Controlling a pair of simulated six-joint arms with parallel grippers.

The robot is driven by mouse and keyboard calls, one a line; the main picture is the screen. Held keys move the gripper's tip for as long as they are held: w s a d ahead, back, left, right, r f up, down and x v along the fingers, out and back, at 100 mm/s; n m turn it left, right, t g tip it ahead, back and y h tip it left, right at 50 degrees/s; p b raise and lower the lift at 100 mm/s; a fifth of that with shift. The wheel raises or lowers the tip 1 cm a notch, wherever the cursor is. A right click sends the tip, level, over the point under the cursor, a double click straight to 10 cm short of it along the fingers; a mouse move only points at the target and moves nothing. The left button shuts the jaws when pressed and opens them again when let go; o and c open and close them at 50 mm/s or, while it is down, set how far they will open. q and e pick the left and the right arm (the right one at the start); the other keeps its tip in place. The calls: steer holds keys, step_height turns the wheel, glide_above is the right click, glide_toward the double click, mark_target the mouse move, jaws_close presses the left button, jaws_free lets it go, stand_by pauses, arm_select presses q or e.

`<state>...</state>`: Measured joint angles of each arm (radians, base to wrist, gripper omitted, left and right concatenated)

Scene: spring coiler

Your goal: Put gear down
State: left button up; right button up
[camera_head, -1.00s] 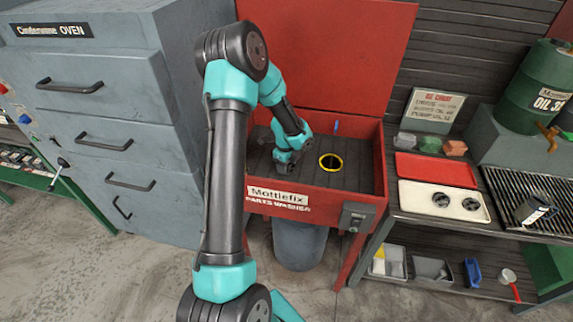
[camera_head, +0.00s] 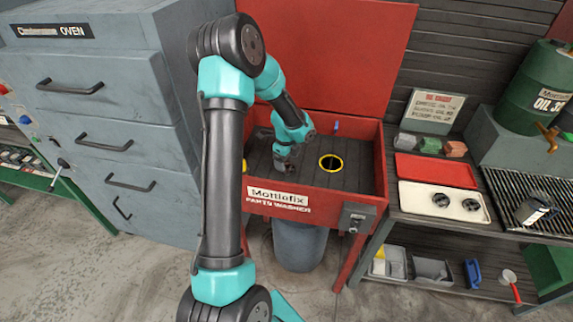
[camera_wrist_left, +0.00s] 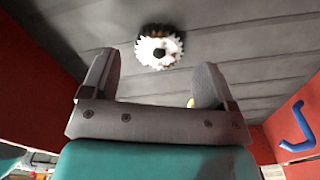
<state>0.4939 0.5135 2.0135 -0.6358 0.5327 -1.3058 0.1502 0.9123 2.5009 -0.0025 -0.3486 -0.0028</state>
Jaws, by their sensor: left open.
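A gear (camera_wrist_left: 158,47), white with a dark centre and a brown and dark patch along its top edge, lies on the dark slatted floor of the red parts washer (camera_head: 300,205). My left gripper (camera_head: 284,166) is inside the washer basin, left of the yellow-ringed drain hole (camera_head: 331,163). In the left wrist view its two fingers (camera_wrist_left: 155,66) are spread and empty, with the gear beyond the gap between them, apart from both. In the head view I cannot make out the gear near the gripper. My right gripper is not in view.
The washer's red walls surround the basin, and its raised lid (camera_head: 330,60) stands behind. A blue hook-shaped part (camera_wrist_left: 297,132) is on the wall. To the right are a red tray (camera_head: 436,170) and a white tray (camera_head: 480,210) with two dark round parts. A grey oven (camera_head: 90,120) stands left.

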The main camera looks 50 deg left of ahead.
arm_select(q)
step_height(320, 180, up, 9)
stand_by(0.3)
stand_by(0.4)
